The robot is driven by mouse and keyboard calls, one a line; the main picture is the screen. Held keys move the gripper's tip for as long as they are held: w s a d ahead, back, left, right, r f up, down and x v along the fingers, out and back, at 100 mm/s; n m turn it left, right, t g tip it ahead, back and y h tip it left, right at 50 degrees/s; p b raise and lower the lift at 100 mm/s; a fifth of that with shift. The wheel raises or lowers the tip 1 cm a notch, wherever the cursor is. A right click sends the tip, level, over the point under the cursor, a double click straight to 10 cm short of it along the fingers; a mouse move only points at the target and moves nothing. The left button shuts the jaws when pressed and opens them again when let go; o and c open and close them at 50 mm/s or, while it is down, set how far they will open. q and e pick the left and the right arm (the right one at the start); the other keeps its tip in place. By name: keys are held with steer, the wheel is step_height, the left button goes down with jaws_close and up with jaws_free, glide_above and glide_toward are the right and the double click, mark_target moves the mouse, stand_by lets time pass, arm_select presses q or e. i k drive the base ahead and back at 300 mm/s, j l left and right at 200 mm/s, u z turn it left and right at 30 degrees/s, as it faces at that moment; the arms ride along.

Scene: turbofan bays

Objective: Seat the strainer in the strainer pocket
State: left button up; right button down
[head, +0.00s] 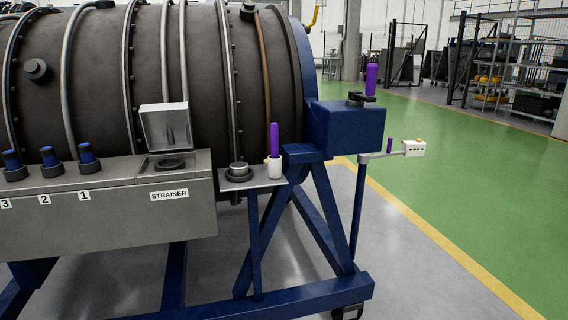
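The strainer pocket (172,164) is a dark round opening in the top of the grey box, behind the "STRAINER" label (169,194). A square light-grey lid (166,127) stands raised behind it. On the small shelf (262,184) to its right sits a dark, round, flanged part with a grey top (238,171); it may be the strainer, but I cannot tell for sure. A white cup (274,169) with a purple handle (274,140) upright in it stands beside that part. Neither of my grippers is in view.
Several blue-topped fittings (88,155) stand on the grey box (105,216), left of the pocket. The large dark engine casing (100,75) rises behind. A blue block (345,126) and a side arm with a white box (414,149) lie right. Open floor lies further right.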

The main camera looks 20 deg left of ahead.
mark_target(72, 207)
steer(key=u, duration=1.75)
steer(key=i+j+z, duration=0.1)
steer(key=z, duration=0.2)
steer(key=i, duration=0.1)
